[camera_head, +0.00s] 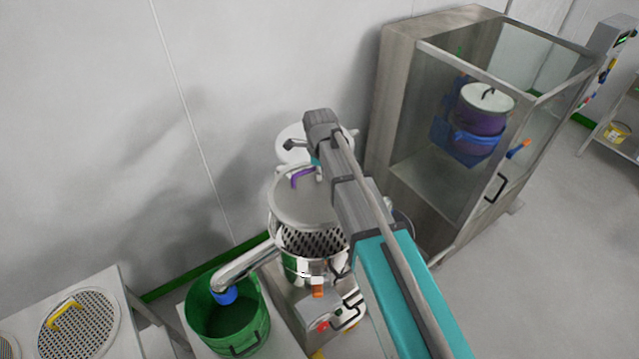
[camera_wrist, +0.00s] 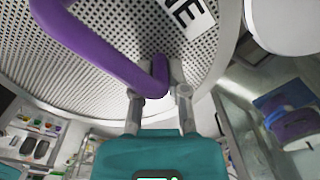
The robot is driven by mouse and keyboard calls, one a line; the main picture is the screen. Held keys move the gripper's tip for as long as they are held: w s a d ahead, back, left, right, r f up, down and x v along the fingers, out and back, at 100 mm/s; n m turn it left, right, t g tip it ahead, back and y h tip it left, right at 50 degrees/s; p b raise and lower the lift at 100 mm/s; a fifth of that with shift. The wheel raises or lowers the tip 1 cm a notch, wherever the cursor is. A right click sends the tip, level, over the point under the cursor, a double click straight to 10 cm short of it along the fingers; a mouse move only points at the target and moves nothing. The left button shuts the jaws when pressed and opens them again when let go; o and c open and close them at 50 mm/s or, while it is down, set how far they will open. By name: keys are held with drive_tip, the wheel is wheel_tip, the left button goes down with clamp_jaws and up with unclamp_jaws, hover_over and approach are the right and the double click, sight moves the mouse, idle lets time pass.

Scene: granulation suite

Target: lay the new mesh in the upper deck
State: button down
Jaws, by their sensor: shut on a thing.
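The new mesh is a round, finely perforated metal disc (camera_head: 303,208) with a purple handle (camera_head: 301,178). In the wrist view the mesh (camera_wrist: 75,72) fills the upper left, with a partly cut-off label and the purple handle (camera_wrist: 112,55) between my fingers. My gripper (camera_wrist: 158,95) is shut on that handle. In the head view the mesh is over the round metal sifter (camera_head: 303,268), whose upper deck shows a dotted pattern inside below the disc. I cannot tell whether the disc touches the deck. My arm hides the sifter's right side.
A green bucket (camera_head: 252,325) stands below the sifter's blue-tipped spout (camera_head: 245,268). A table at left holds a mesh with a yellow handle (camera_head: 78,325). A white lid (camera_head: 292,143) is behind the sifter. A glass-fronted cabinet (camera_head: 395,100) holding a purple pot (camera_head: 480,112) stands at right.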

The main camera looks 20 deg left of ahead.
drive_tip(key=shift+w+f+b, duration=0.15)
drive_tip(key=shift+f+b, duration=1.4)
drive_tip(key=shift+f, duration=0.4)
drive_tip(key=shift+f, duration=0.1)
wheel_tip(320, 180, down, 13)
drive_tip(key=b, duration=1.3)
drive_tip(key=shift+r, duration=0.2)
drive_tip(key=shift+d, duration=0.15)
drive_tip(key=shift+f+b, duration=0.9)
drive_tip(key=shift+f, duration=0.05)
idle(0.8)
drive_tip(key=c, duration=0.6)
unclamp_jaws()
